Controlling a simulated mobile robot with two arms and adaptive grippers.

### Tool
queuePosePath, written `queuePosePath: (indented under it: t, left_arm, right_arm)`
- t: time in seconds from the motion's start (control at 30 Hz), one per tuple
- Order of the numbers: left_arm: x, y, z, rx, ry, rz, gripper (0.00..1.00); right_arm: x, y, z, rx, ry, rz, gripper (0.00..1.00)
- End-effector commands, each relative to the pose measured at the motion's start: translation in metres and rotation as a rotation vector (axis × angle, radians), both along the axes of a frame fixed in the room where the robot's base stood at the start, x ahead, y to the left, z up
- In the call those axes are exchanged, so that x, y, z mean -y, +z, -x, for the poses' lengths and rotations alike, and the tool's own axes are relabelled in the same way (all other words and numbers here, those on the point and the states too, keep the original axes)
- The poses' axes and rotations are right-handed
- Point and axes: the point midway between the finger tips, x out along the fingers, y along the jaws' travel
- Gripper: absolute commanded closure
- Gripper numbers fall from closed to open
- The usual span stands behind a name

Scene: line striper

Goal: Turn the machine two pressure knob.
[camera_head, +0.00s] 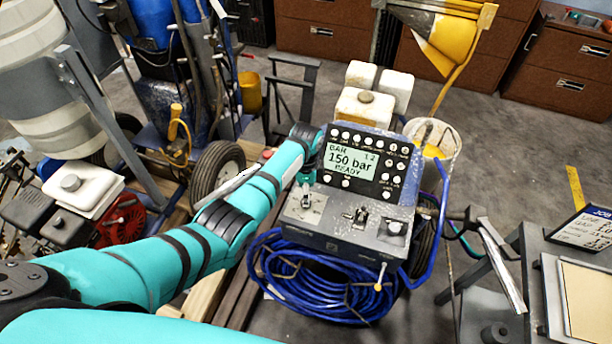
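The machine's control box (345,240) stands in the middle, with a screen (351,161) reading "BAR 150 bar READY" and rows of white round buttons. On its lower grey deck are a small switch (305,201) at left, a dark knob or lever (361,215) in the middle and a pale round knob (395,227) at right. I cannot read which is the pressure knob. My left arm reaches in from the left, and its gripper (307,174) is at the box's left edge, beside the screen. Its fingers are mostly hidden and too small to judge. My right gripper is not in view.
A coiled blue hose (310,285) hangs below the box. Another wheeled machine with a black tyre (217,172) stands at left. White jugs (365,108) and a bucket (444,139) are behind. A grey table (525,268) is at right; open floor lies beyond it.

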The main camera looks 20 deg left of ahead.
Motion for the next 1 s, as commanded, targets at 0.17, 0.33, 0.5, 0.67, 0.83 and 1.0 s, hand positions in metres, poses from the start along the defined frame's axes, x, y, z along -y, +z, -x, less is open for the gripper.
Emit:
queuePosePath:
  t: [0.17,0.33,0.5,0.67,0.83,1.0]
  left_arm:
    - [0.0,0.038,-0.001,0.005,-0.001,0.0,0.45]
    - [0.0,0.063,-0.001,0.003,0.0,0.0,0.45]
    - [-0.001,0.074,0.0,0.0,0.0,0.0,0.45]
    - [0.0,0.075,0.0,0.0,0.0,0.0,0.45]
    - [0.0,0.075,0.0,0.0,0.0,0.0,0.45]
    - [0.0,0.075,0.0,0.0,0.0,0.0,0.45]
  right_arm:
    - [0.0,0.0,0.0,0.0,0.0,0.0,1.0]
    - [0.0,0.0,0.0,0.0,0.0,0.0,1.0]
    - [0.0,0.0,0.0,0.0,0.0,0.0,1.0]
    - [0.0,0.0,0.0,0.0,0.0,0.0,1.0]
    - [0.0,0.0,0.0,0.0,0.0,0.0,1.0]
    - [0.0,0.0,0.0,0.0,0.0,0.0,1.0]
